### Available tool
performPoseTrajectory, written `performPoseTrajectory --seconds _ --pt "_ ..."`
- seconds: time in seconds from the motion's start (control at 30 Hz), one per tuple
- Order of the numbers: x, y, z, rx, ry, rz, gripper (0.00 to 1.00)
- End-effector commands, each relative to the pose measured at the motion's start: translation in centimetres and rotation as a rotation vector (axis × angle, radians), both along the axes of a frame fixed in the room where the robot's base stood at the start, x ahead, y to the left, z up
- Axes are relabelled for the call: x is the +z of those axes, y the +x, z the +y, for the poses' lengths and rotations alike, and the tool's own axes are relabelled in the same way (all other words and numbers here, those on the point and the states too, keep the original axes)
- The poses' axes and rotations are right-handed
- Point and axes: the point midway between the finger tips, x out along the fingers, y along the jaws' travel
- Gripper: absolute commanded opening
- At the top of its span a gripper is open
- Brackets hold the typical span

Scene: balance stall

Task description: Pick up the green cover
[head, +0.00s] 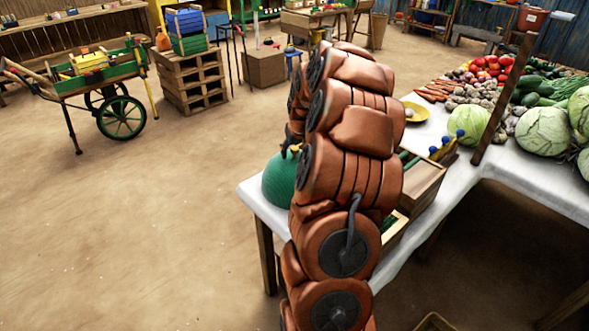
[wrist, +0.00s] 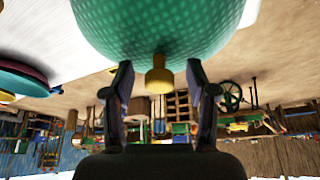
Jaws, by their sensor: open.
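The green cover (head: 279,181) is a dome on the near left corner of the white-topped table, partly hidden behind my arm in the head view. In the wrist view the green cover (wrist: 160,28) fills the top of the upside-down picture, and its yellow knob (wrist: 159,80) points toward my palm. My gripper (wrist: 159,74) is open, with one finger on each side of the knob and a gap on both sides. In the head view my gripper is mostly hidden by my arm; only a small dark part shows by the knob.
The white table (head: 262,205) runs to the right. A wooden box (head: 424,187) stands right of my arm, with a yellow plate (head: 417,111), cabbages (head: 543,131) and other vegetables behind. A wooden post (head: 505,100) rises at the right. Open floor (head: 130,230) lies to the left.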

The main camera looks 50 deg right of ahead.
Motion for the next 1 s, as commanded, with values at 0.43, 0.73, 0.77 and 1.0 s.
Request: performPoseTrajectory --seconds 0.43,0.73,0.77,1.0 --pt "0.04 -0.04 0.00 0.000 0.000 0.000 0.24" --pt "0.05 -0.03 -0.01 0.000 0.000 0.000 0.00" --pt "0.05 -0.03 -0.01 0.000 0.000 0.000 0.00" --pt "0.06 -0.03 0.00 0.000 0.000 0.000 0.00"
